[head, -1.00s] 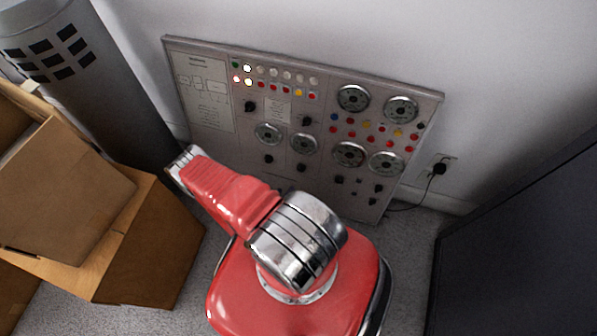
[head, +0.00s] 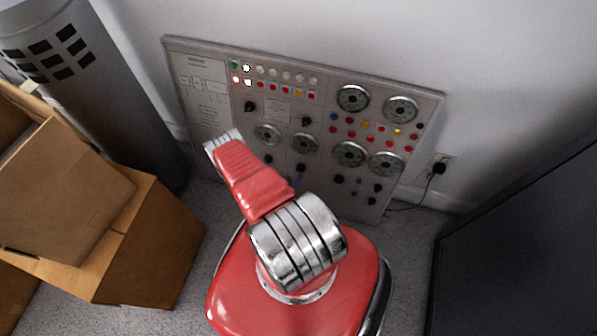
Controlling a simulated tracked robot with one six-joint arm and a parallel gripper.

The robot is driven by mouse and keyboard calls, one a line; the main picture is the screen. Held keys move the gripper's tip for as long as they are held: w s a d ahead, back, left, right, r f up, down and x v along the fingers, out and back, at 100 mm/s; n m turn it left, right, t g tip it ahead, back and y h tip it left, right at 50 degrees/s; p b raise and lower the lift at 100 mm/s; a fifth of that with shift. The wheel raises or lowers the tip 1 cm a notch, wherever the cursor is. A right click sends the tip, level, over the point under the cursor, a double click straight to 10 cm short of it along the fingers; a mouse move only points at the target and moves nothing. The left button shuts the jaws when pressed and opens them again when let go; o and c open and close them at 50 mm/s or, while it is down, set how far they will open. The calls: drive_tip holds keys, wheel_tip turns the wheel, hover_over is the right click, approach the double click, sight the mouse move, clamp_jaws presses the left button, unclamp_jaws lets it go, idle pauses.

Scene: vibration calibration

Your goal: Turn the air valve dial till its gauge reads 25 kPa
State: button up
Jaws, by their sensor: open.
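A grey control panel (head: 225,60) leans against the wall and carries several round gauges, including one at upper right (head: 401,109), one at lower right (head: 386,164) and one left of centre (head: 304,143). Small black knobs sit on it, such as one at upper left (head: 250,106) and one below the gauges (head: 339,179). Labels and needle readings are too small to read, so I cannot tell which knob is the air valve dial. My red arm reaches up in front of the panel's lower left. My gripper is not visible. A faint bluish shape shows beside my arm, unclear.
Cardboard boxes (head: 150,240) stand at the left, with a dark grey cylinder (head: 90,90) behind them. A large dark cabinet (head: 520,250) stands at the right. A plug with a cable (head: 438,168) is in the wall. Some carpet (head: 410,240) is clear before the panel.

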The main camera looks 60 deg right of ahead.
sight(300, 170)
drive_tip(key=shift+x, duration=2.75)
drive_tip(key=c, duration=1)
